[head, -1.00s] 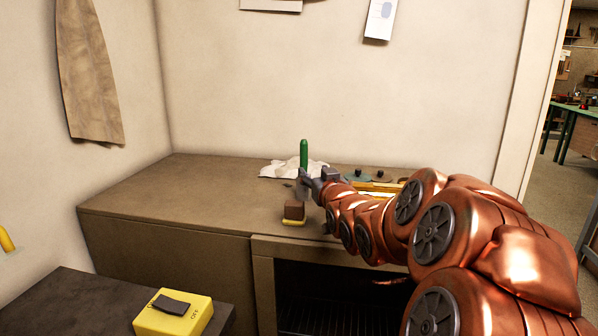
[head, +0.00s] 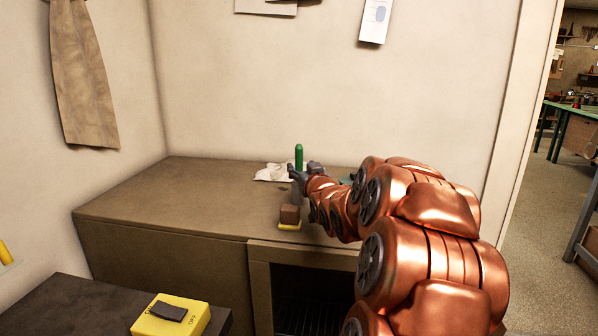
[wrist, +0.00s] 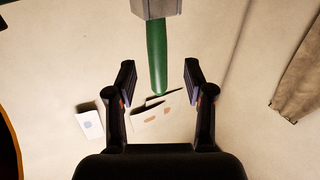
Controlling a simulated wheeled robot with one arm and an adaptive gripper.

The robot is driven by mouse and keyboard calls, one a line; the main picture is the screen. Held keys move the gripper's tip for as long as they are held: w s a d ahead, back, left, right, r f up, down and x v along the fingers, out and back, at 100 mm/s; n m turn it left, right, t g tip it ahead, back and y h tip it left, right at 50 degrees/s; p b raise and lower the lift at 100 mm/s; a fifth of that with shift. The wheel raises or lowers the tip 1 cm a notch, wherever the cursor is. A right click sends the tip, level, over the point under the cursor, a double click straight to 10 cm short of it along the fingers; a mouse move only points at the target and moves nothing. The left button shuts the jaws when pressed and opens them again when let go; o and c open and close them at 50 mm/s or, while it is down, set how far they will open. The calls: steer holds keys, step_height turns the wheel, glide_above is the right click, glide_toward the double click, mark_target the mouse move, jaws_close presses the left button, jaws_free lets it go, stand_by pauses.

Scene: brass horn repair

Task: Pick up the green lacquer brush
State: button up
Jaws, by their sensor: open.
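The green lacquer brush (head: 299,152) stands upright at the back of the brown bench, with its rounded green handle end up. My gripper (head: 306,172) is at the brush, and its fingers partly hide the lower part. In the wrist view, my gripper (wrist: 160,80) is open, with one dark finger on each side of the green handle (wrist: 157,55). The handle end lies between the fingertips in the picture, with a gap on both sides. I cannot tell whether it is between them in depth. A grey metal part of the brush shows at the top edge.
A crumpled white cloth (head: 272,173) lies left of the brush. A yellow switch box (head: 171,316) is on the dark surface at front left. The bench's left half (head: 180,195) is clear.

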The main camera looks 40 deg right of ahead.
mark_target(300, 166)
steer(key=shift+p+x, duration=0.6)
steer(key=shift+x, duration=1.7)
steer(key=shift+s+d+f, duration=0.1)
steer(key=shift+f, duration=0.05)
steer(key=shift+c, duration=0.3)
jaws_close()
